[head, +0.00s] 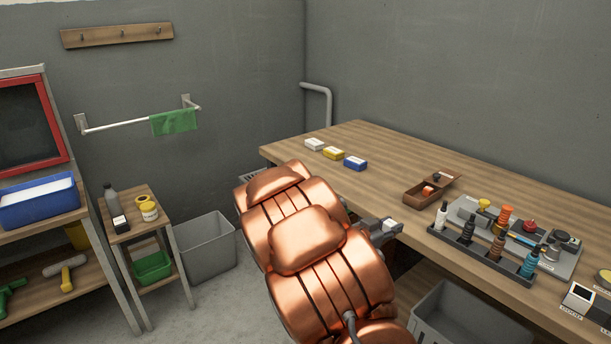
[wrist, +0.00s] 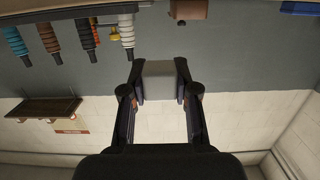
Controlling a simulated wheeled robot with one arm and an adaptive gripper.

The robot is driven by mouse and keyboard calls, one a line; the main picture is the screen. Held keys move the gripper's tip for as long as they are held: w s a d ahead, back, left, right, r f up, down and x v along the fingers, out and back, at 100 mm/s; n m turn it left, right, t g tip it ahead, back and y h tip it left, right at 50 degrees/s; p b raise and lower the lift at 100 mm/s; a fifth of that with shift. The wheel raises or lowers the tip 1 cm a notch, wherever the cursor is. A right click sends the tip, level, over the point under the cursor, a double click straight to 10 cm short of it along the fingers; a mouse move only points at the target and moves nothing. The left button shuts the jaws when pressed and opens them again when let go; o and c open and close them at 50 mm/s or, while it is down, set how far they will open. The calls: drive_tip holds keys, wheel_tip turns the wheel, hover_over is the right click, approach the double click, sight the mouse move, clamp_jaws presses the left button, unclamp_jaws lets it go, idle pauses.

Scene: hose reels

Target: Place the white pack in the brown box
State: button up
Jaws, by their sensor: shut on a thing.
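My gripper (head: 390,228) is shut on a pale whitish-grey block (wrist: 160,80), seen between both fingers in the wrist view; its white top shows in the head view. The gripper is at the table's front edge, left of the dark bottle tray and below the brown box in the picture. Another white pack (head: 314,144) lies at the table's far left end, beside a yellow pack (head: 333,153) and a blue pack (head: 355,163).
A dark tray of bottles (head: 478,258) and a grey board of small items (head: 560,262) fill the table's right part. The table between the blue pack and the brown box is clear. A grey bin (head: 455,310) stands below the front edge.

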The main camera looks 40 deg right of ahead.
drive_tip(key=shift+w+a, duration=0.1)
drive_tip(key=w+a+r+n+t+y+p, duration=0.1)
drive_tip(key=w+a+r+n+t, duration=0.25)
drive_tip(key=w+a+t, duration=0.45)
drive_tip(key=w+a+r+n+t+y+p, duration=0.1)
drive_tip(key=w+a, duration=0.4)
drive_tip(key=a, duration=0.6)
drive_tip(key=w+a+r+n+t+y+p, duration=0.1)
drive_tip(key=w+a+r+n+t+y, duration=0.2)
drive_tip(key=a, duration=0.9)
drive_tip(key=w+a+r+n+t+y, duration=0.2)
drive_tip(key=w+a+n+y, duration=0.4)
drive_tip(key=a, duration=0.5)
drive_tip(key=shift+w+a+r+n+t+p, duration=0.15)
drive_tip(key=shift+w+r+n+t+p, duration=0.25)
drive_tip(key=shift+w+r, duration=0.65)
drive_tip(key=shift+w+f, duration=0.15)
